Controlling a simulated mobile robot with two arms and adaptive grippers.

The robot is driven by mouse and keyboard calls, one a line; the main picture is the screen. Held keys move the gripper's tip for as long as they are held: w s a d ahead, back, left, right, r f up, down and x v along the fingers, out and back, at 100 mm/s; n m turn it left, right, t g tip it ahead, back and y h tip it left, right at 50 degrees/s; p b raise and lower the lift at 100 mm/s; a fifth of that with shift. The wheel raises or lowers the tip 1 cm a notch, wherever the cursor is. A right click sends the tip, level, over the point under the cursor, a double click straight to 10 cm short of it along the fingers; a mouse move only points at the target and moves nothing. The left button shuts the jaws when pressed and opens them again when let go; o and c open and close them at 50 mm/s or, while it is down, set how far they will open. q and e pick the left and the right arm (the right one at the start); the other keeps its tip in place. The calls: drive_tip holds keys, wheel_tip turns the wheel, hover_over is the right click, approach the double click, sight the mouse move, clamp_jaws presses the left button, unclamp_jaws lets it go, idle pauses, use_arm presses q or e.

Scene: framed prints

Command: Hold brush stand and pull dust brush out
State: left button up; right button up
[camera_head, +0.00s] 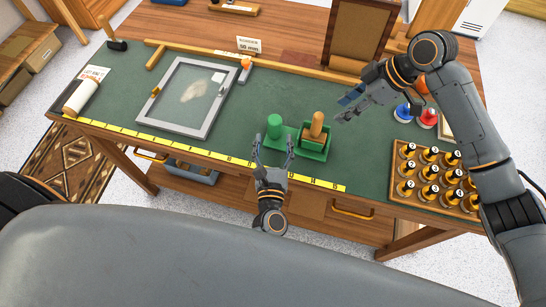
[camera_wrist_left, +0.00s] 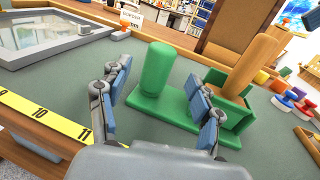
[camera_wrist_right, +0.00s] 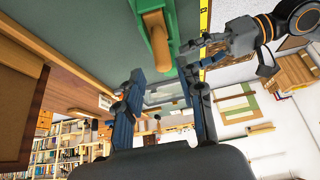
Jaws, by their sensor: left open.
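The green brush stand (camera_head: 299,141) sits near the front edge of the green mat, with an upright green post (camera_head: 274,126) and a green holder box (camera_head: 314,145). The dust brush's wooden handle (camera_head: 317,125) stands up out of the box; its lower part is hidden. My left gripper (camera_head: 274,145) is open just in front of the post; in the left wrist view its fingers (camera_wrist_left: 160,100) are spread with the post (camera_wrist_left: 157,68) ahead between them. My right gripper (camera_head: 349,105) is open and empty, above and right of the brush. The handle (camera_wrist_right: 156,38) shows at the top of the right wrist view.
A grey-framed print screen (camera_head: 184,96) lies left of the stand. A wooden tray of several black-topped bottles (camera_head: 430,178) is at right, with blue (camera_head: 402,111) and red (camera_head: 427,118) knobs behind it. A yellow ruler strip (camera_head: 200,152) runs along the front edge.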

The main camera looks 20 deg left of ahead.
sight(320, 114)
use_arm(q)
drive_tip(key=x, duration=0.7)
drive_tip(key=shift+w, duration=0.1)
drive_tip(key=shift+c, duration=0.4)
clamp_jaws()
use_arm(e)
drive_tip(key=o, duration=0.3)
drive_tip(key=a+n+h, duration=0.1)
drive_tip(key=n, duration=0.2)
drive_tip(key=a+r+n+h, duration=0.1)
drive_tip(key=a+n, duration=0.1)
drive_tip(key=n, duration=0.2)
drive_tip(key=a+r+n+h, duration=0.1)
drive_tip(key=a+n+h, duration=0.1)
drive_tip(key=n, duration=0.1)
drive_tip(key=shift+w+a+r, duration=0.15)
drive_tip(key=shift+r, duration=0.1)
drive_tip(key=n, duration=0.1)
drive_tip(key=n+h, duration=0.1)
drive_tip(key=r+n, duration=0.1)
drive_tip(key=shift+w+a+n+h, duration=0.2)
drive_tip(key=shift+a+n+h, duration=0.1)
drive_tip(key=shift+n, duration=0.1)
drive_tip(key=shift+f, duration=0.25)
wheel_tip(320, 114, down, 6)
drive_tip(key=shift+r, duration=0.1)
drive_tip(key=shift+s+f, duration=0.15)
drive_tip(key=shift+f, duration=1.2)
drive_tip(key=shift+s+f, duration=0.15)
drive_tip(key=shift+f, duration=1.2)
